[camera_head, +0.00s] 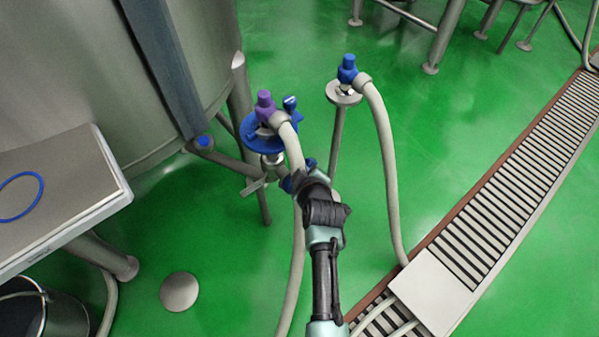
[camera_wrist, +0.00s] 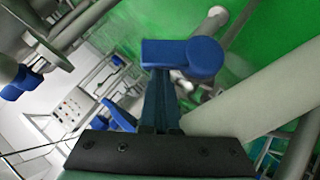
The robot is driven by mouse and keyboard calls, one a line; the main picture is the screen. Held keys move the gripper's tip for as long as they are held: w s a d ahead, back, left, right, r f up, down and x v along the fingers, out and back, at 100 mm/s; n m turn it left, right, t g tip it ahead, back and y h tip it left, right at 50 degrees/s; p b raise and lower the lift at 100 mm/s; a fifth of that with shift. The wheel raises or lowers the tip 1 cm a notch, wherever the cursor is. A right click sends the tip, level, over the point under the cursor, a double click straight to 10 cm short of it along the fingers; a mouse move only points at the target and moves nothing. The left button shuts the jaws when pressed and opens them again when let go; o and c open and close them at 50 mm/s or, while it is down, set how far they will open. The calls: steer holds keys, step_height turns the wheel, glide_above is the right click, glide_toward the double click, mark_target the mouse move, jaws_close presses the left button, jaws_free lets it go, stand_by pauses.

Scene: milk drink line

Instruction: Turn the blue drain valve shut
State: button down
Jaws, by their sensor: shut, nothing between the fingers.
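In the wrist view a blue handle (camera_wrist: 190,57), a short bar with a rounded hub at its right end, lies just beyond my fingertips. I take it as the drain valve's handle; whether the fingers touch it cannot be told. My gripper (camera_wrist: 160,75) is shut and empty, pointing at it. In the head view my gripper (camera_head: 303,172) is beside the hose and below the blue disc (camera_head: 257,142), its fingertips mostly hidden by my own wrist. Small blue parts show around it there; which one is the valve handle is unclear.
A purple coupling (camera_head: 265,105) and a grey hose (camera_head: 296,235) stand close to my gripper. A second hose (camera_head: 384,150) with a blue coupling (camera_head: 347,68) is right of it. The steel tank (camera_head: 70,80) is left. A floor drain grate (camera_head: 510,170) runs along the right.

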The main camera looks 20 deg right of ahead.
steer(key=d+f+m+y+b, duration=0.1)
steer(key=b, duration=0.1)
steer(key=w+d+g+y+b, duration=0.1)
steer(key=d+f+m+g+y+b, duration=0.1)
steer(key=y+b, duration=0.1)
steer(key=shift+w+d+f+m+b, duration=0.2)
steer(key=shift+d+f+m+b, duration=0.1)
steer(key=shift+d, duration=0.1)
stand_by(0.6)
